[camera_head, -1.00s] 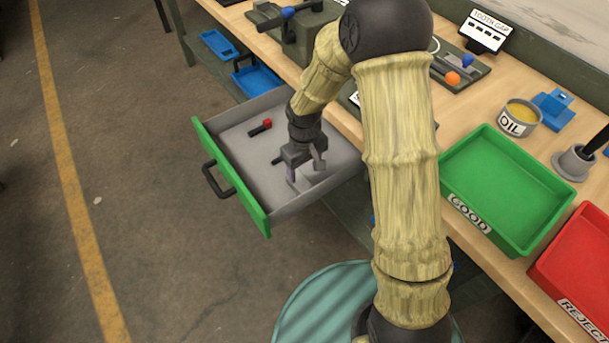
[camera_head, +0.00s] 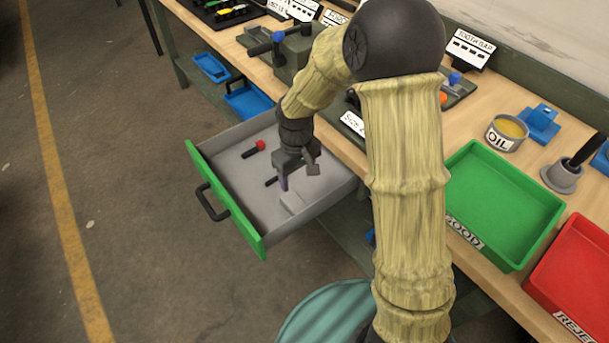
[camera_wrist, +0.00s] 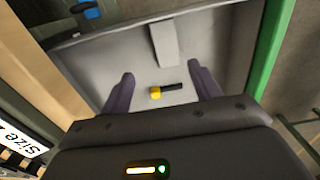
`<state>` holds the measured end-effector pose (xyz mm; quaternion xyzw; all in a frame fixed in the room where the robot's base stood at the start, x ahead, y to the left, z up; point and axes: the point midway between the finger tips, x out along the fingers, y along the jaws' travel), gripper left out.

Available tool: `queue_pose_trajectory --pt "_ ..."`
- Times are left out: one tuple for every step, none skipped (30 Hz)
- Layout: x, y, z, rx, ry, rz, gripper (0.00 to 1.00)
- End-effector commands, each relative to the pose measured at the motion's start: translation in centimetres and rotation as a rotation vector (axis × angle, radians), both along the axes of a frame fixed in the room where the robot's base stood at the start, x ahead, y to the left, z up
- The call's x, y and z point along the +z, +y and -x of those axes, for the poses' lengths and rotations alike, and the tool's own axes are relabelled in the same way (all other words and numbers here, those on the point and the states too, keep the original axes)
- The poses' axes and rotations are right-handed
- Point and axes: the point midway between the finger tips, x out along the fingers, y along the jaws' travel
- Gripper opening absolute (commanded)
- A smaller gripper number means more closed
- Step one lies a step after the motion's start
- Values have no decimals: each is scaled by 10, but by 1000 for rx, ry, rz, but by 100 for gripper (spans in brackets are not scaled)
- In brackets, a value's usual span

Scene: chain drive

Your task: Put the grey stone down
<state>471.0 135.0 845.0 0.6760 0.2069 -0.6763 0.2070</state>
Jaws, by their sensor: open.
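The grey stone (camera_head: 293,201) is a pale, flat oblong block lying on the floor of the open grey drawer (camera_head: 229,158) with the green front. In the wrist view the stone (camera_wrist: 164,45) lies beyond my fingertips, towards the drawer's far wall in that picture. My gripper (camera_head: 299,177) hangs over the drawer, above the stone and apart from it. Its two fingers are spread with nothing held between them, as the wrist view also shows (camera_wrist: 162,75).
A yellow-and-black tool (camera_wrist: 166,91) lies in the drawer, and a red-and-black one (camera_head: 254,149) lies near its back left. The bench holds a green GOOD tray (camera_head: 487,258), a red REJECT tray (camera_head: 540,290) and an oil tin (camera_head: 506,134). Drawer floor is free around the stone.

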Motion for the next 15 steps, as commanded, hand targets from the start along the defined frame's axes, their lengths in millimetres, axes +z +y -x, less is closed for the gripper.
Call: queue_pose_trajectory --pt "0 0 0 0 0 0 63" --pt "0 0 0 0 0 0 63" --pt "0 -1 0 -2 -1 0 63" --pt "1 -2 1 -5 -2 0 63" --pt "3 -4 2 -11 -5 0 63" --pt "6 -8 4 -23 -11 0 63" --pt "9 -12 6 -36 -17 0 63" --pt "12 -17 9 -52 -22 0 63" --pt "18 -26 13 -81 -33 -1 63" --pt "23 -33 17 -106 -44 -2 63" --pt "27 -40 23 -133 -55 -3 63" --pt "35 -52 31 -175 -72 -6 63" --pt "40 -60 37 -209 -84 -10 63" --pt "45 -69 44 -243 -98 -13 63" --pt "51 -80 55 -290 -115 -18 63"
